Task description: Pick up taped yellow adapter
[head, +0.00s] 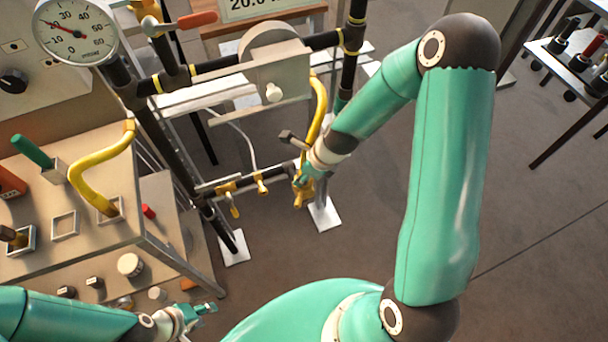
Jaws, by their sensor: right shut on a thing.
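A yellow bent pipe piece (92,188) stands in a square socket of the beige rack (88,240) at the left. I cannot make out tape on it. My left gripper (205,310) is at the bottom left, below the rack and apart from the yellow piece. Its finger gap is too small to tell.
The black pipe frame (217,67) carries a dial gauge (75,30), an orange-handled valve (196,20) and the meter box (275,68). A green-handled piece (33,151) stands in the rack beside the yellow piece. The floor at the right is clear, with a tool table (590,88) behind.

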